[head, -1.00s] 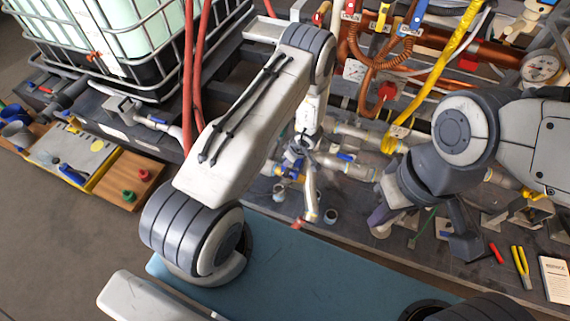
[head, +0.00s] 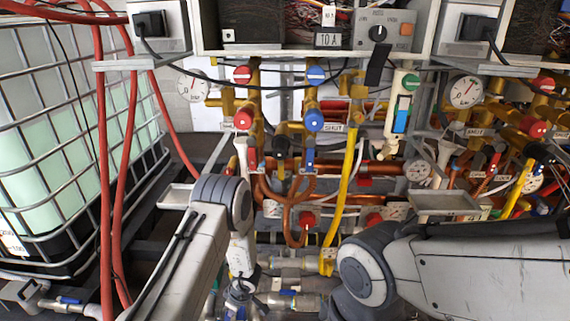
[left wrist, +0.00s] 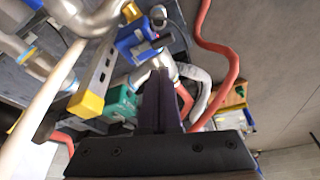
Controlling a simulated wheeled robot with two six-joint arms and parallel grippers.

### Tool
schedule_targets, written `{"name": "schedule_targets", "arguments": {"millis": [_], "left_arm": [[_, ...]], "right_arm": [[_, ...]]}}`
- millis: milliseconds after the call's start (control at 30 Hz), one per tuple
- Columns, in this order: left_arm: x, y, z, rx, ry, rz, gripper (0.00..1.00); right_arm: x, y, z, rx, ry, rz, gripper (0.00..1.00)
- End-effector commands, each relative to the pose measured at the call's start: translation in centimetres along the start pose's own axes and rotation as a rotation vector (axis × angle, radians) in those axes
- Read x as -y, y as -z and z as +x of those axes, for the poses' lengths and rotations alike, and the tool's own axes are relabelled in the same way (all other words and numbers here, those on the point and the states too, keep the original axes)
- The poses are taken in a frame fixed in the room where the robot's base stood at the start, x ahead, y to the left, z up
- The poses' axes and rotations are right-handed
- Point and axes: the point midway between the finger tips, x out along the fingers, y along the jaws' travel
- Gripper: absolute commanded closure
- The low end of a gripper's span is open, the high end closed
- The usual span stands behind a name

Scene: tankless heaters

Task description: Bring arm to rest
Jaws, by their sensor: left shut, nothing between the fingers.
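My left arm (head: 185,255) comes in from the bottom left in the head view and bends down at its grey joint. The left gripper lies low in that view, around the bottom edge, and only its wrist part (head: 240,258) shows clearly. In the left wrist view my left gripper (left wrist: 160,78) has its dark fingers together, with nothing held. My right arm (head: 470,265) crosses the lower right of the head view. Its gripper is out of the picture.
Copper and brass pipes with red and blue valve handles (head: 314,120) fill the wall ahead. A yellow hose (head: 346,190) hangs in the middle. Red hoses (head: 122,170) and a caged tank (head: 50,170) stand at left. Pipe fittings (left wrist: 125,105) lie close around the left fingers.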

Motion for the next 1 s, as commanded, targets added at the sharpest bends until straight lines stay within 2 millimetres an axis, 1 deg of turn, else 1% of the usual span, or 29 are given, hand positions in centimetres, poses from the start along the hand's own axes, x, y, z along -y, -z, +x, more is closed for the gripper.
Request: {"name": "schedule_targets", "arguments": {"millis": [67,167,200,233,267,300,367,400,467,500,567,600,667,700,767,800,900,1000], "left_arm": [[-1.8,-0.6,-2.0,0.022,-0.056,0.044,1.0],[-4.8,-2.4,-6.7,0.079,-0.17,0.157,1.0],[-6.0,-3.4,-9.2,0.109,-0.226,0.219,1.0],[-6.8,-4.4,-11.2,0.134,-0.267,0.271,1.0],[-7.3,-5.4,-13.3,0.16,-0.306,0.327,1.0],[-7.7,-6.7,-16.0,0.193,-0.354,0.401,1.0],[-7.7,-8.8,-20.2,0.242,-0.418,0.52,1.0],[-7.3,-10.1,-22.8,0.271,-0.456,0.601,1.0],[-6.0,-11.9,-26.6,0.312,-0.502,0.727,1.0],[-4.8,-13.0,-28.9,0.334,-0.526,0.812,1.0],[-2.6,-14.3,-32.1,0.365,-0.553,0.941,1.0],[-0.9,-15.0,-34.0,0.379,-0.564,1.028,1.0],[2.0,-15.7,-36.4,0.395,-0.571,1.157,1.0],[4.0,-15.9,-37.7,0.4,-0.57,1.241,1.0],[6.9,-15.9,-39.2,0.4,-0.559,1.354,1.0],[8.7,-15.7,-39.9,0.396,-0.549,1.422,1.0],[12.4,-14.8,-41.0,0.374,-0.517,1.564,1.0],[15.5,-13.7,-41.5,0.341,-0.478,1.682,1.0]], "right_arm": [[0.0,0.0,0.0,0.0,0.0,0.0,1.0],[0.0,0.0,0.0,0.0,0.0,0.0,1.0],[0.0,0.0,0.0,0.0,0.0,0.0,1.0],[0.0,0.0,0.0,0.0,0.0,0.0,1.0],[0.0,0.0,0.0,0.0,0.0,0.0,1.0],[0.0,0.0,0.0,0.0,0.0,0.0,1.0],[0.0,0.0,0.0,0.0,0.0,0.0,1.0],[0.0,0.0,0.0,0.0,0.0,0.0,1.0],[0.0,0.0,0.0,0.0,0.0,0.0,1.0],[0.0,0.0,0.0,0.0,0.0,0.0,1.0],[0.0,0.0,0.0,0.0,0.0,0.0,1.0],[0.0,0.0,0.0,0.0,0.0,0.0,1.0],[0.0,0.0,0.0,0.0,0.0,0.0,1.0],[0.0,0.0,0.0,0.0,0.0,0.0,1.0],[0.0,0.0,0.0,0.0,0.0,0.0,1.0],[0.0,0.0,0.0,0.0,0.0,0.0,1.0],[0.0,0.0,0.0,0.0,0.0,0.0,1.0],[0.0,0.0,0.0,0.0,0.0,0.0,1.0]]}}
